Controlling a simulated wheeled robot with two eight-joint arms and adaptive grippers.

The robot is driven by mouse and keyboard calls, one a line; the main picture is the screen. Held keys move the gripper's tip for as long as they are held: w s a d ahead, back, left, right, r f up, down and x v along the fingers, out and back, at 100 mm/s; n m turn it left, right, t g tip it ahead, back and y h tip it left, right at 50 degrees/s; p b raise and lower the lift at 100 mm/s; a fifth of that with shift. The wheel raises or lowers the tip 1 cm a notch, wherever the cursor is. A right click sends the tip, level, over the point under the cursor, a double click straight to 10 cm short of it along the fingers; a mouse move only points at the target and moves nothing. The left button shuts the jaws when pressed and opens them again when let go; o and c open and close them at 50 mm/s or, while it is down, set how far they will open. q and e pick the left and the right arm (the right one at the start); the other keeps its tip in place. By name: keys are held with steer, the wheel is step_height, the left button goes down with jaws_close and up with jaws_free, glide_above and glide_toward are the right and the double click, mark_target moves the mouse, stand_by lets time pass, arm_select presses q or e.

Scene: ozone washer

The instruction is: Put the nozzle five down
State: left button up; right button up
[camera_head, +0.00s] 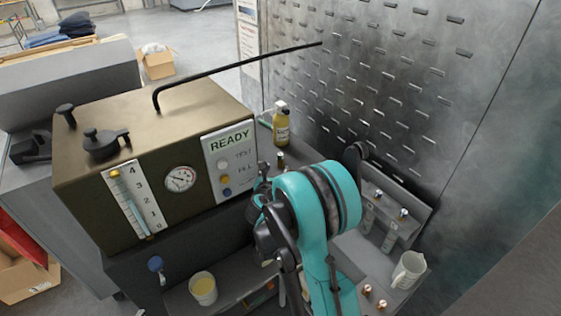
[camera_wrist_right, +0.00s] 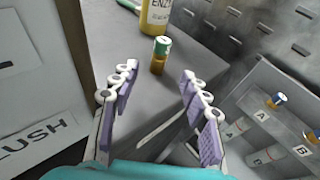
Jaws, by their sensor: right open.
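A small brass cylinder with a green-and-white top (camera_wrist_right: 160,55), which looks like the nozzle, stands upright on the grey surface in the right wrist view. Its number cannot be read. In the head view a small dark-topped piece (camera_head: 281,159) stands at the matching place. My right gripper (camera_wrist_right: 159,74) is open, with its purple-padded fingers spread on either side just short of the nozzle and nothing between them. In the head view my right gripper (camera_head: 264,190) is partly hidden by its own teal arm. My left gripper is out of view.
A yellow bottle (camera_head: 282,124) stands behind the nozzle. The washer box (camera_head: 150,150) with a READY panel is to the left. A rack (camera_head: 390,215) with labelled places, a white jug (camera_head: 408,270) and brass pieces (camera_head: 368,290) are at right. A cup (camera_head: 203,288) stands in front.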

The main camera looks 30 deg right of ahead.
mark_target(280, 158)
steer(key=w+d, duration=0.2)
steer(key=shift+w+d, duration=0.1)
steer(key=shift+w, duration=0.2)
steer(key=b+x, duration=0.1)
steer(key=x, duration=0.5)
steer(key=shift+r, duration=0.2)
steer(key=shift+c, duration=0.3)
jaws_close()
